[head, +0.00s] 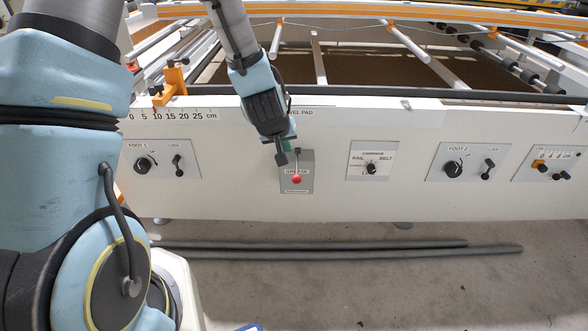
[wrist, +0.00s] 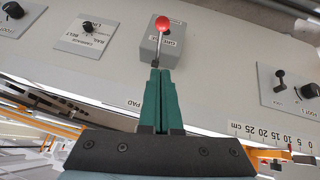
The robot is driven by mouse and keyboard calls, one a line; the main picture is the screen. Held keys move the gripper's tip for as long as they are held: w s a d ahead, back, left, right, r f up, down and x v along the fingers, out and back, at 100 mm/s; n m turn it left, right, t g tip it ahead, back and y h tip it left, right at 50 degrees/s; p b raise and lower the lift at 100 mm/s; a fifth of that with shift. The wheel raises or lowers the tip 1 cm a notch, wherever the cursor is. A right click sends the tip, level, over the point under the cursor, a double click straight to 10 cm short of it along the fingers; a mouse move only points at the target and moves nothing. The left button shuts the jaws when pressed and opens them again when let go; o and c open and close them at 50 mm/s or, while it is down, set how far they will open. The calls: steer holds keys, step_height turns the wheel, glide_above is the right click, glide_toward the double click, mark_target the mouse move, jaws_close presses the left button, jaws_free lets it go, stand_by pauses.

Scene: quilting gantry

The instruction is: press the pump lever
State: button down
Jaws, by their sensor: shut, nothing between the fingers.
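The pump lever is a thin metal rod with a red ball knob (head: 297,180), mounted on a grey box (head: 306,184) marked GREASE on the white front panel. The knob points downward in the head view. In the wrist view, which is upside down, the red knob (wrist: 162,23) and its rod stand just beyond my fingertips. My gripper (head: 281,158) is shut and empty, with dark green fingers (wrist: 155,72) in the wrist view. Its tips are by the box's upper left corner, above and left of the knob. I cannot tell whether they touch the rod.
A CARRIAGE selector (head: 371,168) sits right of the box. FOOT 1 (head: 143,164) and FOOT 2 (head: 453,168) dials with lock levers flank them. An orange clamp (head: 172,87) stands above the panel's scale. Dark tubes (head: 340,249) lie on the floor below.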

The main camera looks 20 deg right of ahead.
steer(key=p, duration=0.1)
glide_above(294, 179)
step_height(294, 179, down, 7)
steer(key=f, duration=0.2)
steer(key=f+p, duration=0.1)
steer(key=shift+w+a+f, duration=0.1)
steer(key=shift+w+f, duration=0.15)
steer(key=shift+s+f, duration=0.15)
steer(key=shift+f, duration=0.6)
